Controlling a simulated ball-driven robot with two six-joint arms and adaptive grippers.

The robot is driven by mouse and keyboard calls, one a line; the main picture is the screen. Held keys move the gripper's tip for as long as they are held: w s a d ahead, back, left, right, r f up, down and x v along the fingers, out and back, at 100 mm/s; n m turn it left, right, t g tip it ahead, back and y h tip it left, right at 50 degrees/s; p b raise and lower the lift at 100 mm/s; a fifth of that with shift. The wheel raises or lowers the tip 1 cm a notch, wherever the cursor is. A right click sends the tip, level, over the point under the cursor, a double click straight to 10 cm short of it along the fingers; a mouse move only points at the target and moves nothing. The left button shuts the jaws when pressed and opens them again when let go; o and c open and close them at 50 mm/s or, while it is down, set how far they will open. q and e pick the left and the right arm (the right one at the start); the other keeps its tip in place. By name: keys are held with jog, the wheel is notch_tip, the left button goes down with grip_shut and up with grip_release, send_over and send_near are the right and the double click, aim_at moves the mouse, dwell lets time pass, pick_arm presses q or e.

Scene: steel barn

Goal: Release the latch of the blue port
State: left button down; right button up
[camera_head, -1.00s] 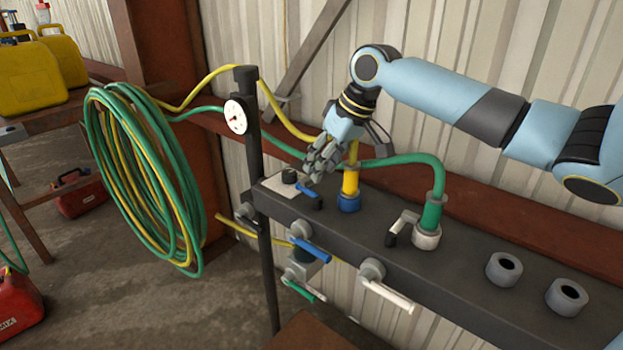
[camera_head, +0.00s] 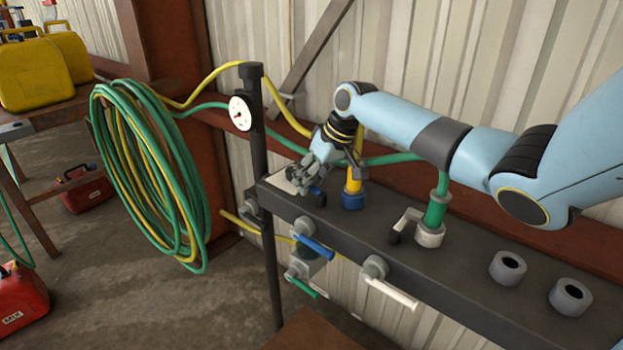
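The blue port (camera_head: 353,201) stands on the dark beam with a yellow hose in its top. Its latch (camera_head: 318,191), a blue lever with a dark tip, is just left of it over a pale plate. My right gripper (camera_head: 301,184) points down at this latch from above and covers most of it. The fingers are close to or touching the lever; I cannot tell which, nor whether they are closed on it. My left gripper is out of view.
A white port (camera_head: 430,234) with a green hose and a white lever (camera_head: 405,222) stands to the right. Two empty grey sockets (camera_head: 507,268) are farther right. Blue, white and green valve handles stick out in front of the beam. A gauge (camera_head: 241,113) sits on the post.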

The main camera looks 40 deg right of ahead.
grip_shut()
jog(key=shift+w+a+r+n, duration=0.1)
jog(key=shift+a+n, duration=0.1)
jog(key=shift+n, duration=0.4)
jog(key=shift+a+n+y, duration=0.1)
jog(key=shift+n+y, duration=0.3)
grip_release()
jog(key=v, duration=1.2)
